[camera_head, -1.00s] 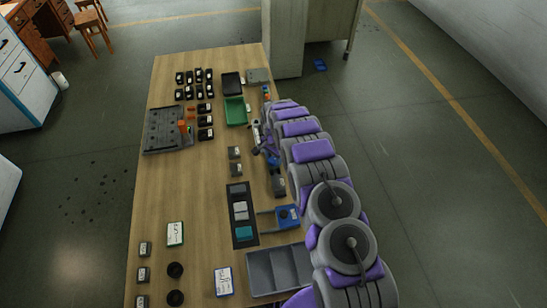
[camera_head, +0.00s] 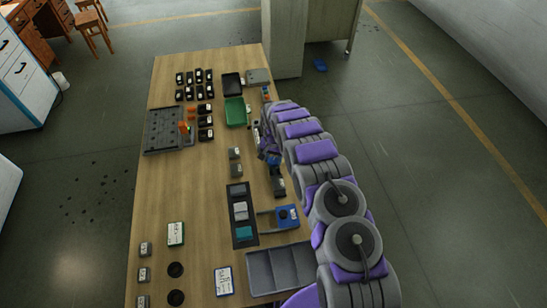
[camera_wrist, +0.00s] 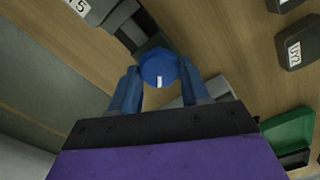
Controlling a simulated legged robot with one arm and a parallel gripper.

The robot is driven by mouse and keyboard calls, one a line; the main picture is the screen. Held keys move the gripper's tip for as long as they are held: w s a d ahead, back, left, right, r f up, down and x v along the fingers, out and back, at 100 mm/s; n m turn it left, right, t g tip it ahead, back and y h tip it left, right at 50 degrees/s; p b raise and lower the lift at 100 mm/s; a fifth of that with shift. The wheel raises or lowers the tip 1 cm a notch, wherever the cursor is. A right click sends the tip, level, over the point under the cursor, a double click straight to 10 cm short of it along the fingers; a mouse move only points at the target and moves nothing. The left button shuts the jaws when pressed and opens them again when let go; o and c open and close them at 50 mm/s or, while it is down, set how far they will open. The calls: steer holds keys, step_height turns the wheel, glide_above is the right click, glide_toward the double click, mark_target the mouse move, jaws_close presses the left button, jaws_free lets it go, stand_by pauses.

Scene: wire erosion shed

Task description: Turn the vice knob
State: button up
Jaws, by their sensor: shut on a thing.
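The blue vice knob (camera_wrist: 159,68) is round with a white mark on its face, and the mark sits toward the near side in the wrist view. My gripper (camera_wrist: 158,82) has its two blue fingers on either side of the knob and is shut on it. The grey vice (camera_wrist: 150,38) extends behind the knob and is partly hidden by it. In the head view the vice (camera_head: 278,186) stands near the table's right edge, with my gripper (camera_head: 271,158) at its far end. The knob is too small and covered to make out there.
The wooden table (camera_head: 205,185) holds several black labelled blocks, a green tray (camera_head: 236,112), a dark grey pegboard (camera_head: 163,131) and a grey compartment tray (camera_head: 279,270). A blue-based device (camera_head: 287,216) sits close to the vice. The table's left middle is clear.

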steer(key=n, duration=0.3)
steer(key=shift+a+n+p, duration=0.1)
steer(key=shift+n+p, duration=0.2)
steer(key=shift+n, duration=0.1)
steer(key=n, duration=0.3)
steer(key=shift+r+n+p, duration=0.1)
steer(key=shift+n+p, duration=0.2)
steer(key=shift+p, duration=0.05)
steer(key=n, duration=0.4)
steer(key=shift+a+n+p, duration=0.1)
steer(key=shift+n+p, duration=0.2)
steer(key=shift+p, duration=0.1)
steer(key=n, duration=0.3)
steer(key=shift+n, duration=0.3)
steer(key=n, duration=0.5)
steer(key=shift+s, duration=0.1)
steer(key=n, duration=0.4)
steer(key=shift+n, duration=0.3)
